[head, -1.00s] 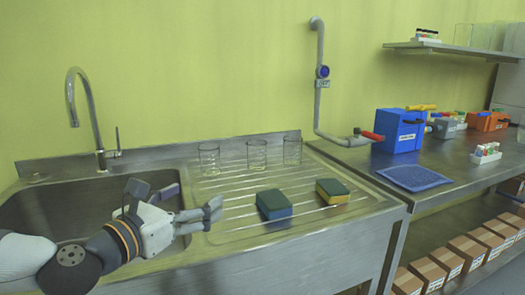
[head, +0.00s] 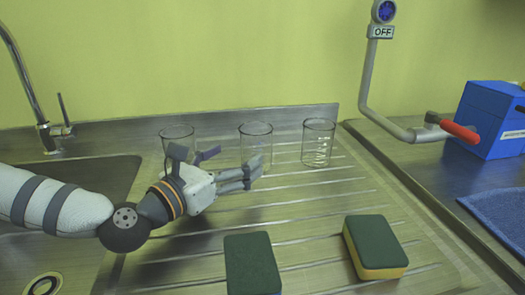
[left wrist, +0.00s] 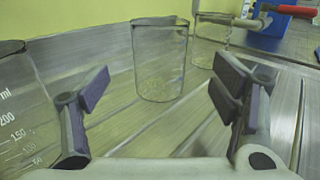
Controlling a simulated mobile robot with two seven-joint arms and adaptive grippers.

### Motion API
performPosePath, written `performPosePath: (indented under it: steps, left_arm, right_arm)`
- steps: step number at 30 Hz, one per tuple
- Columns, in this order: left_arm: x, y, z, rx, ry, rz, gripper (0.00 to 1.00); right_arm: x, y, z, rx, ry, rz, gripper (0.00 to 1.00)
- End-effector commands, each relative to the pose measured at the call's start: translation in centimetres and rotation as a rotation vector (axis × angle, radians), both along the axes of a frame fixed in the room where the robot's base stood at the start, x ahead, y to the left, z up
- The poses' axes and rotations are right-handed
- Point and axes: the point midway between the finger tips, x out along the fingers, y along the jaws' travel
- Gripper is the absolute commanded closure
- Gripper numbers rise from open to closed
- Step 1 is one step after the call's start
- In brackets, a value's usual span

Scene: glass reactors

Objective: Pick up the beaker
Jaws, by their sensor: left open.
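Three clear glass beakers stand upright in a row on the ribbed steel drainboard: a left beaker (head: 178,133), a middle beaker (head: 256,138) and a right beaker (head: 318,142). My left gripper (head: 229,164) is open and empty, in front of the left and middle beakers, partly covering both in the head view. In the left wrist view, the middle beaker (left wrist: 160,60) stands ahead, in the gap between the open fingers (left wrist: 160,100), apart from them. The left beaker (left wrist: 22,110), with printed volume marks, is close at the left edge. The right beaker (left wrist: 209,42) is behind. My right gripper is not in view.
Two green-topped sponges, one blue (head: 252,264) and one yellow (head: 375,247), lie on the drainboard in front. A sink with a tap (head: 45,130) is at the left. A pipe with a red handle (head: 459,131) and a blue box (head: 492,118) are at the right.

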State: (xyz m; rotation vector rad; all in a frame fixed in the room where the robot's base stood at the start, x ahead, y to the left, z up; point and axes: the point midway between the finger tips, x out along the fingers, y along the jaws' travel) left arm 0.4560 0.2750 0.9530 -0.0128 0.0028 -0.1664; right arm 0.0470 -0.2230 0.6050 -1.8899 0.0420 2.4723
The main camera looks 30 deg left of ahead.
Motion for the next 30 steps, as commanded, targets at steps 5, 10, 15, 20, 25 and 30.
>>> performPosePath:
  steps: [5,10,15,20,25,30]
  left_arm:
    - [1.6,-0.3,-1.4,0.004,0.005,-0.002,0.2]
    - [4.7,-0.9,-1.3,0.006,0.002,-0.003,0.2]
    - [7.2,-1.3,-1.0,0.003,-0.001,-0.002,0.2]
    - [7.4,-1.2,-0.7,0.0,-0.004,0.0,0.2]
    - [7.4,-1.2,-0.7,0.0,-0.004,0.0,0.43]
    - [7.4,-1.2,-0.7,0.0,-0.004,0.0,0.74]
  right_arm:
    - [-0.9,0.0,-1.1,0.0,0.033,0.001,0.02]
    - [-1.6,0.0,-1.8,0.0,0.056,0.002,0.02]
    - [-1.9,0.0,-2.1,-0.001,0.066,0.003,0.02]
    - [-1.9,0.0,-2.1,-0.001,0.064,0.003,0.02]
    - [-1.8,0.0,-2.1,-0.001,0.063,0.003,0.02]
    - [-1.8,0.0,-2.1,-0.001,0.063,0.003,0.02]
